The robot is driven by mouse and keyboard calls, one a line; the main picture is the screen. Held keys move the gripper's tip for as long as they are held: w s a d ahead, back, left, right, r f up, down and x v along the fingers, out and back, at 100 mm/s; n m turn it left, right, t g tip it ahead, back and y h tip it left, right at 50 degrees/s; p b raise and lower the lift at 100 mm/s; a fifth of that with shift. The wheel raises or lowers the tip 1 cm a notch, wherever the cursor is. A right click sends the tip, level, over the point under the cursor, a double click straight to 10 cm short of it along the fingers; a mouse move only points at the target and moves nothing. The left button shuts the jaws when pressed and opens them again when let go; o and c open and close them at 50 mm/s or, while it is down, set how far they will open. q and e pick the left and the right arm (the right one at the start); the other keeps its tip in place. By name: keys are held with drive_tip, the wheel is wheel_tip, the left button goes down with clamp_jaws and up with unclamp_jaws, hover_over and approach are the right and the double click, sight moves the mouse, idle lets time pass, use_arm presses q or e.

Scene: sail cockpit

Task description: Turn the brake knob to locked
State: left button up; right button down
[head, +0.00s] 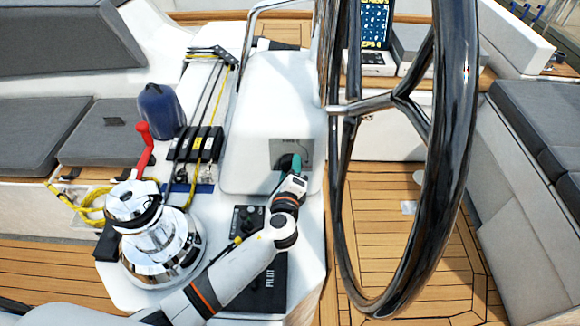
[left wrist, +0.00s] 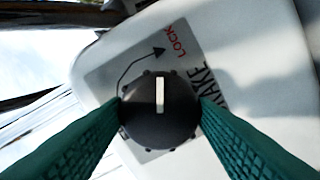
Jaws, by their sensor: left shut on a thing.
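The brake knob (left wrist: 158,125) is a round black knob with a ribbed rim and a white pointer line. It sits on a grey plate (left wrist: 105,75) with red LOCK lettering, a curved arrow and partly hidden BRAKE lettering. In the left wrist view the white line points straight up the picture, to the left of the LOCK lettering. My left gripper (head: 294,164) is shut on the knob, with one teal finger on each side of its rim. In the head view the knob (head: 284,162) is partly hidden by the gripper. My right gripper is in neither view.
A large black steering wheel (head: 453,150) stands just right of the white pedestal (head: 245,120). The PILOT panel (head: 262,285) lies below the arm.

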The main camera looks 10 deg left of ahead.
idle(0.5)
use_arm(q)
drive_tip(key=o, duration=1)
drive_tip(key=shift+c, duration=0.2)
drive_tip(key=s+d+r+b, duration=0.1)
drive_tip(key=s, duration=1)
drive_tip(key=shift+s+d+r, duration=0.25)
drive_tip(key=shift+s+d, duration=0.05)
drive_tip(key=shift+s, duration=0.1)
